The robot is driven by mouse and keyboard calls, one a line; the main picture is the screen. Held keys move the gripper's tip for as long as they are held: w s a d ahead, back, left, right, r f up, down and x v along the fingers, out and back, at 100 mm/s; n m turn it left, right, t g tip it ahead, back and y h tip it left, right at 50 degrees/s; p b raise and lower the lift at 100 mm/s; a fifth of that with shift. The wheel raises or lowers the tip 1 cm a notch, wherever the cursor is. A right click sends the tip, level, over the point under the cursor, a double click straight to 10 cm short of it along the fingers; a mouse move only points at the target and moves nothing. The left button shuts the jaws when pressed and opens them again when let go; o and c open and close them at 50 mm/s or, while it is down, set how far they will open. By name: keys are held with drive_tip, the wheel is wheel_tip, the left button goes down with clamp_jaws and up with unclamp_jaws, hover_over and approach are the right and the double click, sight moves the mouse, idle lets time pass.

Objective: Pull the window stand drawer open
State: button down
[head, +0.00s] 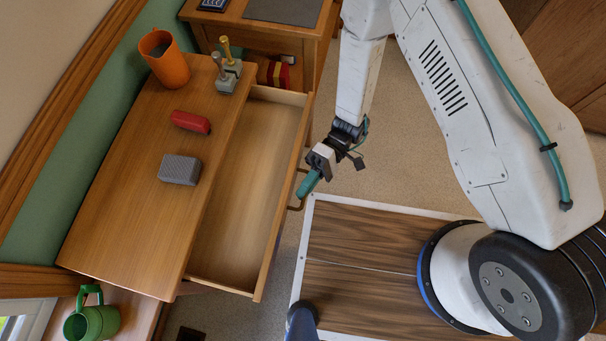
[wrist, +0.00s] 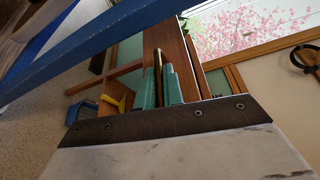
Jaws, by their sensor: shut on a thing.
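The window stand (head: 135,190) is a wooden stand along the left wall. Its drawer (head: 243,190) stands well out to the right, and its pale inside looks empty. The drawer handle (head: 300,196) is a dark bar on the drawer's front. My gripper (head: 308,184) has teal fingers and reaches the handle from above right. In the wrist view, the fingers of my gripper (wrist: 162,88) close around a thin brassy bar, the handle (wrist: 158,64). The fingers partly hide the handle in the head view.
On the stand top are an orange cup (head: 166,62), a red object (head: 191,122), a grey block (head: 180,169) and a small grey stand (head: 228,78) with upright pieces. A green mug (head: 90,318) sits lower left. Another wooden desk (head: 262,25) stands behind. Carpet shows right of the drawer.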

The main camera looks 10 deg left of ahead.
drive_tip(key=shift+s+d, duration=0.15)
drive_tip(key=shift+d, duration=0.05)
drive_tip(key=c, duration=1.5)
unclamp_jaws()
drive_tip(key=shift+a, duration=0.1)
drive_tip(key=v, duration=0.8)
